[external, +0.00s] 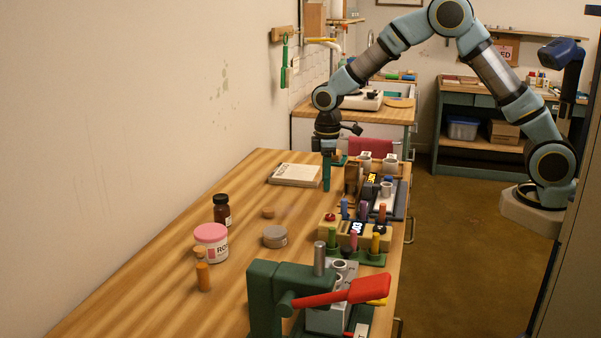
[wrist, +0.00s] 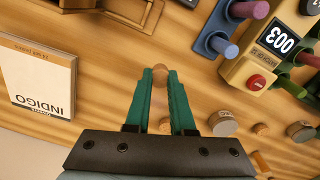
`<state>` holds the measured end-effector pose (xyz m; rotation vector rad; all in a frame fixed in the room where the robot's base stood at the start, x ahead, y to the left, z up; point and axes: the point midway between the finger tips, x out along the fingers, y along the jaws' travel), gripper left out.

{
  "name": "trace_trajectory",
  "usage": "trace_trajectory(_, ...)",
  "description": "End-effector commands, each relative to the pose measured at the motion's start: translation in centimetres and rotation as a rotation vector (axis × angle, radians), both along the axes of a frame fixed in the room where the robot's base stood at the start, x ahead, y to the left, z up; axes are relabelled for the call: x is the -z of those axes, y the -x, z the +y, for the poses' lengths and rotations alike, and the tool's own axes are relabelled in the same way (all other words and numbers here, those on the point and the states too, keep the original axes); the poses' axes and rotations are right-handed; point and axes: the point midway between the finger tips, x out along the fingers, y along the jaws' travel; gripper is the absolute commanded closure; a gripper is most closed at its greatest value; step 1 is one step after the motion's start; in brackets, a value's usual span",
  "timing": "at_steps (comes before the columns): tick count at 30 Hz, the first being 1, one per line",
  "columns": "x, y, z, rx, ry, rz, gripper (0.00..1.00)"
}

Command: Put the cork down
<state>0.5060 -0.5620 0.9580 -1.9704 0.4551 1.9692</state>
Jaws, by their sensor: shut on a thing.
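My gripper (external: 326,185) reaches down over the far part of the wooden table, just right of a pale book. In the wrist view my gripper (wrist: 160,82) has its two green fingers close together on a small round brown cork (wrist: 160,74) at their tips. The fingers hide the cork in the external view. I cannot tell whether it touches the table. A second cork (external: 268,212) lies on the table nearer the camera, beside a grey tin (external: 275,236); it also shows in the wrist view (wrist: 261,129).
The pale book labelled INDIGO (wrist: 38,80) lies left of my gripper. A device with a display and red button (external: 356,229) and racks of coloured vials stand along the right edge. A brown jar (external: 222,210), pink-lidded jar (external: 211,243) and red-handled press (external: 345,292) stand nearer.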

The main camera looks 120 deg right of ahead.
Motion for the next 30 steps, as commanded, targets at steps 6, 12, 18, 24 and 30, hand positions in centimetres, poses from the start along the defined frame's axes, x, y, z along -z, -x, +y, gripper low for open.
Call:
trace_trajectory(6,-3.3,-0.1,-0.3,0.004,0.002,-0.001,1.0)
trace_trajectory(12,-4.7,-0.1,-4.1,0.06,-0.003,-0.001,1.0)
trace_trajectory(18,-5.7,0.4,-11.5,0.171,-0.005,-0.005,1.0)
trace_trajectory(24,-6.3,1.9,-17.9,0.263,-0.005,-0.004,1.0)
trace_trajectory(30,-6.6,3.4,-21.8,0.319,-0.001,-0.001,1.0)
